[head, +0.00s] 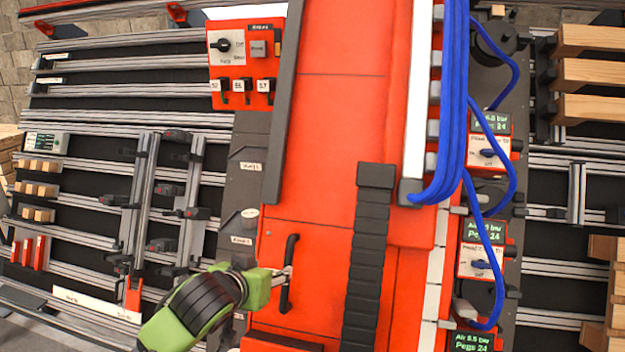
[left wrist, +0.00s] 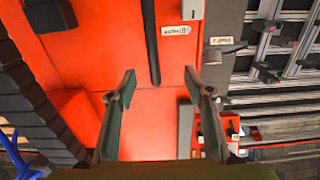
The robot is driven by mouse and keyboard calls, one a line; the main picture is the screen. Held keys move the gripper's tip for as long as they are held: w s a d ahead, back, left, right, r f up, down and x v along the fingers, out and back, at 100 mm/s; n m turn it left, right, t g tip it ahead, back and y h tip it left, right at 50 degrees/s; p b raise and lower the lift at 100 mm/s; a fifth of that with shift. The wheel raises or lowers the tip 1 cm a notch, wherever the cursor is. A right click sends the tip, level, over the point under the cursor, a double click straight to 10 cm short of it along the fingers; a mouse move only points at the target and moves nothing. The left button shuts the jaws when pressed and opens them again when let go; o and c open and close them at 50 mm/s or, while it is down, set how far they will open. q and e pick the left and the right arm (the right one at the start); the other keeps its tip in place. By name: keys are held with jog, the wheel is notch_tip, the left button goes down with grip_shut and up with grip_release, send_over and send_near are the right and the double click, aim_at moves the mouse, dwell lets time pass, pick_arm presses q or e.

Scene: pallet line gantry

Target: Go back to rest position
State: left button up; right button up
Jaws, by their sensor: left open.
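My left gripper (head: 284,274) is at the black bar handle (head: 291,262) on the red gantry panel (head: 315,240). In the left wrist view its two fingers (left wrist: 160,84) are spread apart with nothing gripped. The lower end of the handle (left wrist: 151,45) shows between and beyond the fingertips there. In the head view the fingertips overlap the handle's middle; I cannot tell whether they touch it. My right gripper is in neither view.
A black cable chain (head: 367,270) runs down the panel, right of the handle. Blue hoses (head: 455,110) hang along the gantry's right side. A switch box (head: 243,65) stands at the top. Rails with clamps (head: 165,190) lie left; wooden beams (head: 590,75) lie right.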

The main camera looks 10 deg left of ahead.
pick_arm(q)
jog(key=s+d+f+g, duration=0.1)
jog(key=s+f+g, duration=0.1)
jog(key=s+f, duration=0.7)
jog(key=s+a+f+g, duration=0.2)
jog(key=s+f, duration=0.4)
jog(key=s, duration=0.4)
jog(key=s+a+f+g+y, duration=0.1)
jog(key=s+a+f+g, duration=0.1)
jog(key=s+f, duration=0.55)
jog(key=s+a+f+g, duration=0.2)
jog(key=s+f+g, duration=0.15)
jog(key=s, duration=0.75)
notch_tip(320, 180, down, 36)
jog(key=s+b, duration=0.2)
jog(key=b, duration=0.6)
jog(key=s+a+f+b, duration=0.1)
jog(key=s+f+b, duration=0.2)
jog(key=s+f, duration=0.5)
jog(key=s+a+f+g+b, duration=0.1)
jog(key=s+f+b, duration=0.2)
jog(key=s+f, duration=0.5)
notch_tip(320, 180, down, 5)
jog(key=shift+s+a+f+m+y, duration=0.1)
jog(key=shift+s+a+m+y, duration=0.2)
jog(key=shift+m, duration=0.1)
jog(key=shift+g, duration=0.25)
